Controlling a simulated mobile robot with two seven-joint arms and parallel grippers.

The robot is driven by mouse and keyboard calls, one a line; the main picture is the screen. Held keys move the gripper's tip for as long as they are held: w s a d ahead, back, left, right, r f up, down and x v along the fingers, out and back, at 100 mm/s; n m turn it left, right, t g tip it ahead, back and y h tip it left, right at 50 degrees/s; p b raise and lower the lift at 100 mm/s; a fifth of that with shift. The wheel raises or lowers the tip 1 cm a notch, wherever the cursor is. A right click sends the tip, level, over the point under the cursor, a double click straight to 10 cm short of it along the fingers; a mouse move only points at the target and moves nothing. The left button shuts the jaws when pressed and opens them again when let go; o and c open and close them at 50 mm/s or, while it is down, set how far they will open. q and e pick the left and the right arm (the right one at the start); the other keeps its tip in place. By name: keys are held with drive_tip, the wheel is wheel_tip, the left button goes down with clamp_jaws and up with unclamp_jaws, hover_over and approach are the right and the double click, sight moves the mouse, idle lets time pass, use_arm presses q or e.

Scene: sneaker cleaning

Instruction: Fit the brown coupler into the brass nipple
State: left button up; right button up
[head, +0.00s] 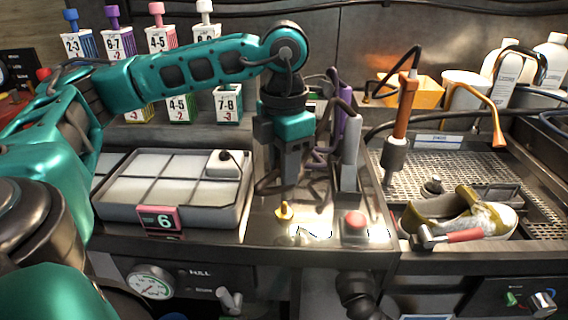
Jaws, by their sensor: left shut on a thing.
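My left gripper (290,178) points straight down over the steel counter and is shut. What it holds is mostly hidden by its fingers; I take it to be the brown coupler, as dark brownish hose curves show right beside the fingertips. The small brass nipple (285,211) stands upright on the counter just below and slightly in front of the fingertips. A gap shows between gripper and nipple, and the two look apart. My right gripper is not in view.
A grey compartment tray (118,207) with a pink "6" tag lies left. A rack with purple and grey handles (351,140) stands close on the right. A red button (354,223) is right of the nipple. A sneaker (450,213) and red-handled tool (462,236) lie farther right.

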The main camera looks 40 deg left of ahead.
use_arm(q)
wheel_tip(320, 180, down, 2)
drive_tip(key=shift+f+b, duration=0.1)
drive_tip(key=shift+b, duration=0.5)
drive_tip(key=shift+f, duration=0.2)
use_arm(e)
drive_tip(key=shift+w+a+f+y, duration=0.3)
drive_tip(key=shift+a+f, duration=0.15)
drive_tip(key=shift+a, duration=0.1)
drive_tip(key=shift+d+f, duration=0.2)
use_arm(q)
drive_tip(key=shift+b, duration=0.4)
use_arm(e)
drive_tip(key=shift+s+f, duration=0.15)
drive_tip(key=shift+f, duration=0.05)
use_arm(q)
drive_tip(key=shift+f+b, duration=1.5)
drive_tip(key=shift+f, duration=0.3)
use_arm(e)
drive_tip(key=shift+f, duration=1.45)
use_arm(q)
drive_tip(key=o, duration=1.1)
drive_tip(key=shift+c, duration=0.2)
